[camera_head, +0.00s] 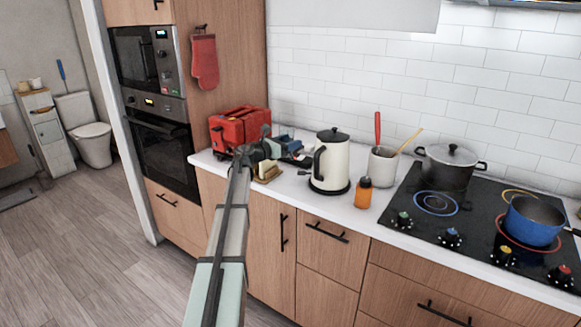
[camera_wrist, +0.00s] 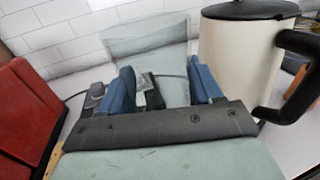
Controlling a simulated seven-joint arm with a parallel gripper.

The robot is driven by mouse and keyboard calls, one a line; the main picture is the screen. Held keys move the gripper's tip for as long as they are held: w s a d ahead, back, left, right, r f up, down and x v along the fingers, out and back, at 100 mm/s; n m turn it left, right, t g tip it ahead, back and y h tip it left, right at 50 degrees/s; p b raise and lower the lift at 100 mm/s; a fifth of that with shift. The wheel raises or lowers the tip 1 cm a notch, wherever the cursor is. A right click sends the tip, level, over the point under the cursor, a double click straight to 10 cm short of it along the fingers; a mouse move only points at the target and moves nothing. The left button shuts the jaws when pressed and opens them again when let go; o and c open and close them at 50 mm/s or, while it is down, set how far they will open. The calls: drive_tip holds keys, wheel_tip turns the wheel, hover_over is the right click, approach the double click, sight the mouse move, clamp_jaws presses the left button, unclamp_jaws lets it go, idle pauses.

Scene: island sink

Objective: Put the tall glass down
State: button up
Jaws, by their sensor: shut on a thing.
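The tall glass (camera_wrist: 150,45) is clear and shows in the wrist view between the two blue fingers of my gripper (camera_wrist: 163,88). My gripper is shut on it. The wide end of the glass points away from the wrist, toward the tiled wall. In the head view my gripper (camera_head: 288,146) is over the back of the white counter (camera_head: 289,190), between the red toaster and the kettle. I cannot make out the glass clearly there, as my arm and gripper cover that spot. I cannot tell whether its base touches the counter.
The red toaster (camera_head: 238,128) stands close on the left, the cream kettle (camera_head: 331,165) close on the right. A butter dish (camera_head: 266,171) sits below my gripper. An orange bottle (camera_head: 363,193), utensil crock (camera_head: 382,167) and hob (camera_head: 465,222) with pots are farther right.

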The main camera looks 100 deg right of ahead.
drive_tip(key=shift+w+d+f, duration=0.15)
drive_tip(key=shift+f, duration=4.85)
drive_tip(key=shift+f, duration=0.1)
drive_tip(key=o, duration=0.9)
drive_tip(key=v, duration=1.2)
